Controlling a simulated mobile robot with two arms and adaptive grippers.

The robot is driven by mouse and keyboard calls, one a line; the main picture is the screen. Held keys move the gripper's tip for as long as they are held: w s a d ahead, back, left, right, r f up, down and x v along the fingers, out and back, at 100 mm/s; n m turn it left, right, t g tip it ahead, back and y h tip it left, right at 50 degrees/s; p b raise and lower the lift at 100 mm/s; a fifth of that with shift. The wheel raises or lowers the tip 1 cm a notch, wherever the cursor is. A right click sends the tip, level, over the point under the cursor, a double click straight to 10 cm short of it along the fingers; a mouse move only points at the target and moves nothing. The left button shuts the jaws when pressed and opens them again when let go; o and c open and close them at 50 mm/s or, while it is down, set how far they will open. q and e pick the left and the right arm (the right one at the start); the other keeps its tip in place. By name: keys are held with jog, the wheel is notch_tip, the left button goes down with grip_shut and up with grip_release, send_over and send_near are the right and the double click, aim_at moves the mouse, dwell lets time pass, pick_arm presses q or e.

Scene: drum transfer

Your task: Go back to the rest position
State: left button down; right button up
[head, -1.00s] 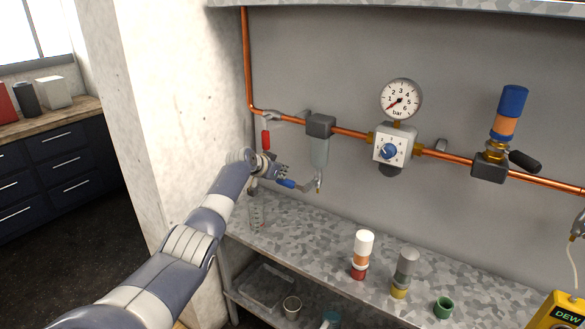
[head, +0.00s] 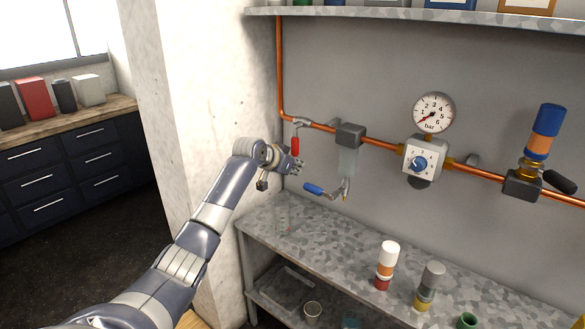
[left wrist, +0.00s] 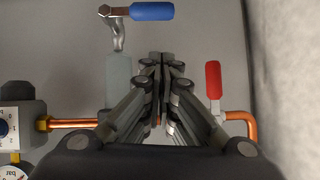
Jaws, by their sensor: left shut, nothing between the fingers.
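My left gripper (head: 295,167) is near the left end of the copper pipe, just below the red valve handle (head: 296,146). In the left wrist view, its fingers (left wrist: 160,58) are together with nothing between them. The blue valve handle (head: 314,190) is to the right and below the gripper, beneath the filter bowl (head: 347,162). In the left wrist view, the blue handle (left wrist: 152,11) is beyond the fingertips, and the red handle (left wrist: 213,79) is right of the fingers, apart from them. My right gripper is out of view.
A galvanised shelf (head: 330,247) is below the pipe, with a white-capped bottle (head: 387,265) and grey-capped bottle (head: 429,286). A pressure gauge (head: 433,113) and regulator (head: 423,160) are further right. A pale wall (head: 187,110) stands left of the gripper.

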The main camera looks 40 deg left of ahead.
pick_arm(q)
jog(key=shift+v, duration=0.95)
